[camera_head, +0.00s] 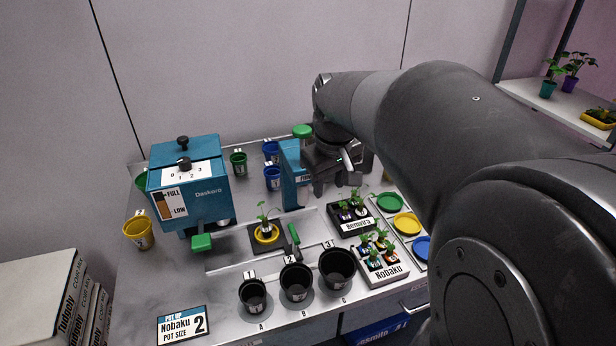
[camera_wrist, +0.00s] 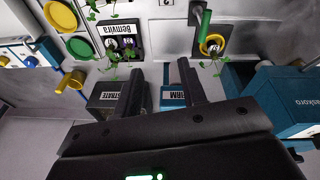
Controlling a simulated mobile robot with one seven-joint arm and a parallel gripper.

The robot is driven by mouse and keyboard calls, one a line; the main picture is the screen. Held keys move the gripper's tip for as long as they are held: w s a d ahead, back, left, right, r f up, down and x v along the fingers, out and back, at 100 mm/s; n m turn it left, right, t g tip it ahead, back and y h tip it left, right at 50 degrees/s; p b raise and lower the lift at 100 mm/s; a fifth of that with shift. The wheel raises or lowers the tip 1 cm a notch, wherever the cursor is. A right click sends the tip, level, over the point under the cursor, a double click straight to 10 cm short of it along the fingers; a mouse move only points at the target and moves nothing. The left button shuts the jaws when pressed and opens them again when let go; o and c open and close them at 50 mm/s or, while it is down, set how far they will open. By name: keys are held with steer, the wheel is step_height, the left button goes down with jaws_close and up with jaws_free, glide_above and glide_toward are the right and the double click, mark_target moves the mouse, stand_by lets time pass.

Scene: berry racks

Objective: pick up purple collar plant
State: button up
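Several small leafy plants stand in the white Nobaku tray (camera_head: 392,275) and the black Bemvira tray (camera_head: 352,229) on the bench. Another plant (camera_head: 264,219) stands in a yellow ring on a dark pad. My gripper (camera_head: 335,187) hangs above the bench behind the Bemvira tray, fingers pointing down. In the wrist view its two fingers (camera_wrist: 160,78) are apart with nothing between them. The Bemvira tray (camera_wrist: 124,28) also shows there, upside down, with plants partly in view.
Three black pots (camera_head: 295,283) stand at the front. A blue dispenser (camera_head: 210,190) stands left and a blue press (camera_head: 292,178) beside my gripper. Green, yellow and blue discs (camera_head: 407,223) lie right of the trays. A shelf (camera_head: 540,101) at right holds potted plants, one pot purple.

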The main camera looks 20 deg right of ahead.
steer(key=w+d+f+n+g, duration=0.2)
steer(key=w+d+f, duration=0.5)
steer(key=w+d, duration=0.2)
glide_above(346, 208)
steer(key=shift+y, duration=0.3)
steer(key=f, duration=0.4)
steer(key=shift+w+a+f, duration=0.25)
steer(key=shift+a+f, duration=0.05)
steer(key=shift+f, duration=0.1)
steer(key=f, duration=0.5)
steer(key=shift+s+d+f, duration=0.2)
steer(key=shift+d+f, duration=0.1)
jaws_close()
